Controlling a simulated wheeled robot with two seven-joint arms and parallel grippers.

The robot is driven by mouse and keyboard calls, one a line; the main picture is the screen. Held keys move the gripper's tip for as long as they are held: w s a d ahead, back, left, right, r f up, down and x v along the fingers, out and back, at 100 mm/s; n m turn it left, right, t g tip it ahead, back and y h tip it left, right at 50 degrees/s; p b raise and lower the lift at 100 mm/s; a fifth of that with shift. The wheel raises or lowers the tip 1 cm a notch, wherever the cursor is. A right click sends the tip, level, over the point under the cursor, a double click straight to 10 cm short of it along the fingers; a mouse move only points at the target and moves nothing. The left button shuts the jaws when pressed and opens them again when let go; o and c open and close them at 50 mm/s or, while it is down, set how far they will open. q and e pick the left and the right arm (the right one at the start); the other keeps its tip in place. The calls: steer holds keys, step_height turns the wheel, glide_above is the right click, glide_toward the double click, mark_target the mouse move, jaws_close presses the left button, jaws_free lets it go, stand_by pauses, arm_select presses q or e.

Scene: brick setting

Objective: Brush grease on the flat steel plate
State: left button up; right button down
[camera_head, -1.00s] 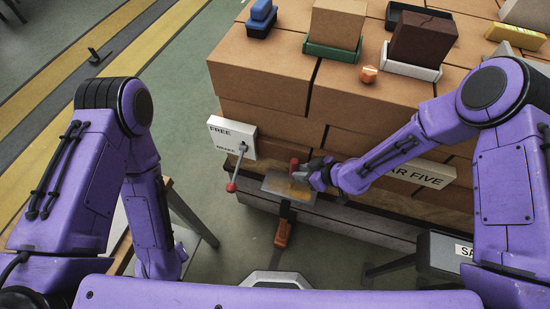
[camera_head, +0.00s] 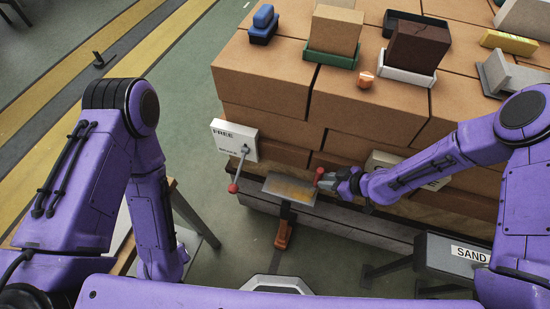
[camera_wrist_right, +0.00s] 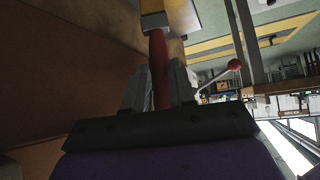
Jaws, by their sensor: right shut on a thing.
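The flat steel plate (camera_head: 276,185) is a grey rectangle on a stand in front of the brick stack, with an orange-brown smear across part of it. My right gripper (camera_head: 345,183) is at the plate's right edge. It is shut on the red handle of the brush (camera_head: 322,174). In the right wrist view the red brush handle (camera_wrist_right: 159,75) stands between the fingers, with a yellow part at its far end near the grey plate (camera_wrist_right: 183,14). The bristles are hidden. My left arm reaches down at the left; its gripper is not in view.
A white FREE/BRAKE panel (camera_head: 234,140) with a red-knobbed lever (camera_head: 233,188) is just left of the plate. The brick stack (camera_head: 262,75) rises behind. A grey SAND box (camera_head: 440,250) stands at the right. Green floor is open at the lower middle.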

mark_target(321, 170)
steer(key=shift+a+r+p, duration=0.15)
steer(key=shift+r+p, duration=2.2)
steer(key=shift+r, duration=0.95)
steer(key=shift+w, duration=0.15)
